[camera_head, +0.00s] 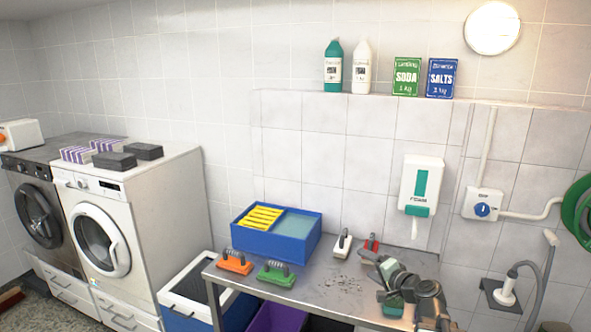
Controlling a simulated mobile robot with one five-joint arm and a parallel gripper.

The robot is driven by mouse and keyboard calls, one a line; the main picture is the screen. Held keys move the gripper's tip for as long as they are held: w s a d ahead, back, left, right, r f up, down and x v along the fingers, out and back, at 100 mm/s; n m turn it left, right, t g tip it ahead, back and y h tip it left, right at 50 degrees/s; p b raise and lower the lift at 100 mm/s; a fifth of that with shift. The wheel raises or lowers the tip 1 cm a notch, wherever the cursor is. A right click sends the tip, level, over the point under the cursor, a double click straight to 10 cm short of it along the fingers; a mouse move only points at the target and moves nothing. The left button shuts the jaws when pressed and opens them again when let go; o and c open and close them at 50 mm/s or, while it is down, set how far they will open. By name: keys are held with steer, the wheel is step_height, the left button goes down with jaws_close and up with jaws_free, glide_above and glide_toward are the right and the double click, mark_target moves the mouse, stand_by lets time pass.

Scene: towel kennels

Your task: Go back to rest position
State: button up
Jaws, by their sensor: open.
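My gripper (372,257) is over the right part of the grey metal table (335,295). It is small and dark in the picture, and I see no object held in it. A red-topped item (371,243) stands right behind it; I cannot tell whether they touch. A green item (393,307) shows below my arm at the table's front right, partly hidden by the arm.
A blue box (270,244) with yellow pieces stands at the back of the table. An orange brush (234,262), a green brush (276,273) and a white brush (343,242) lie nearby. A foam dispenser (420,185) hangs above.

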steer(key=s+a+f+n+g, duration=0.4)
steer(key=a+f, duration=0.2)
steer(key=a, duration=0.2)
steer(key=s+a+f+n+g, duration=0.3)
steer(key=s+a+f+n, duration=0.15)
steer(key=a, duration=0.45)
steer(key=s+d+f+n+g+h, duration=0.1)
steer(key=s+d+f+g+h, duration=0.4)
steer(key=s+d, duration=0.4)
steer(key=shift+s+d+f+g+h, duration=0.4)
steer(key=shift+s+f+g, duration=0.3)
steer(key=shift+s+f, duration=0.05)
